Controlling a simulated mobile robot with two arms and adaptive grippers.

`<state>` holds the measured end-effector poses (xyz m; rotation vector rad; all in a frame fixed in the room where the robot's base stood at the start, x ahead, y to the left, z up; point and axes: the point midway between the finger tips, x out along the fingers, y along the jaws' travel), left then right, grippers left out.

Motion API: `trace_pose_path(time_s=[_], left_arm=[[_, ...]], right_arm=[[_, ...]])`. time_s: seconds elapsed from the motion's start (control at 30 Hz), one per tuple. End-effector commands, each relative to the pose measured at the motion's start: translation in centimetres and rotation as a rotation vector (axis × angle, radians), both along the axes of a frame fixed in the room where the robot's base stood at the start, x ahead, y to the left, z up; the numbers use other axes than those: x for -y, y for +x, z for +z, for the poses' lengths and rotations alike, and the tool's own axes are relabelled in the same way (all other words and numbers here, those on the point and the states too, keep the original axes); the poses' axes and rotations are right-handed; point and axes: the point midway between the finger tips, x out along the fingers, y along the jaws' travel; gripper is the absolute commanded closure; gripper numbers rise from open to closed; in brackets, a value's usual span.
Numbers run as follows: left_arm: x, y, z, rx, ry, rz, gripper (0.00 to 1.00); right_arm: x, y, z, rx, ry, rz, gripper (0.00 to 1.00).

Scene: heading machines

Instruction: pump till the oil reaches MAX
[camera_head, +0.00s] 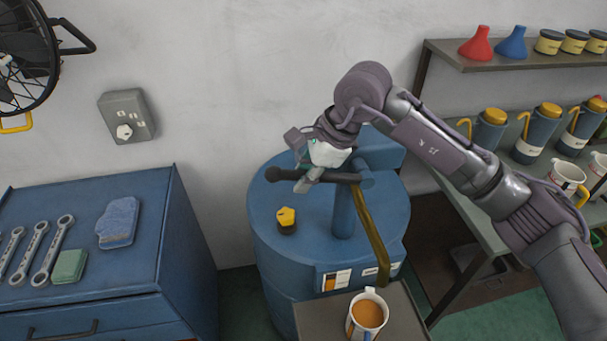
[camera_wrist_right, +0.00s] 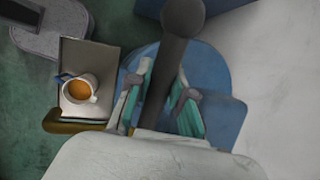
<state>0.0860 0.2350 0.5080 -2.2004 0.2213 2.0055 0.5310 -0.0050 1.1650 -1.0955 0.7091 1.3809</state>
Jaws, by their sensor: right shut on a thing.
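A blue oil drum (camera_head: 268,232) stands in the middle with a pump (camera_head: 343,213) on top. My right gripper (camera_head: 304,172) is shut on the dark pump handle (camera_head: 283,175), which lies about level. In the right wrist view the handle (camera_wrist_right: 178,50) runs between the fingers of the gripper (camera_wrist_right: 165,95). A brass spout (camera_head: 372,235) slopes down from the pump over a white jug (camera_head: 368,312). The jug holds amber oil (camera_head: 367,314) and also shows in the right wrist view (camera_wrist_right: 92,88). I cannot read a MAX mark. My left gripper is not in view.
The jug stands on a grey platform (camera_head: 312,318) before the drum. A yellow-topped cap (camera_head: 286,217) is on the drum. A blue cabinet (camera_head: 150,235) with wrenches (camera_head: 50,250) stands left. Shelves (camera_head: 470,58) with funnels and cans stand right.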

Motion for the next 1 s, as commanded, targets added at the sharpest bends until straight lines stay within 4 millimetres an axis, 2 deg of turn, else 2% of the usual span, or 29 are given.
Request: trace_pose_path(time_s=[0.17, 0.4, 0.67, 0.7, 0.83, 0.87, 1.0], left_arm=[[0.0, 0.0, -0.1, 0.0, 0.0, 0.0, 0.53], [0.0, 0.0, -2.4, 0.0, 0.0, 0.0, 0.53], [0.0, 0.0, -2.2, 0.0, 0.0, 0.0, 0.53], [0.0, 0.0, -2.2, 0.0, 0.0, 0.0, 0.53], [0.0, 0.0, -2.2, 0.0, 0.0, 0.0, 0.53], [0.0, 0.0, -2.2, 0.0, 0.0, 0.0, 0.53], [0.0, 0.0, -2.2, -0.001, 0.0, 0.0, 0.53]], right_arm=[[0.0, 0.0, 0.0, 0.002, -0.002, 0.0, 1.0], [-0.4, 0.0, -1.7, 0.026, -0.105, 0.002, 1.0], [-0.3, 0.0, -1.5, 0.027, -0.121, -0.001, 1.0], [-0.3, 0.0, -1.5, 0.027, -0.121, -0.001, 0.78], [-0.3, 0.0, -1.5, 0.026, -0.122, -0.001, 0.56], [-0.3, 0.0, -1.5, 0.026, -0.122, -0.001, 0.53], [-0.3, 0.0, -1.5, 0.026, -0.122, -0.001, 0.53]])
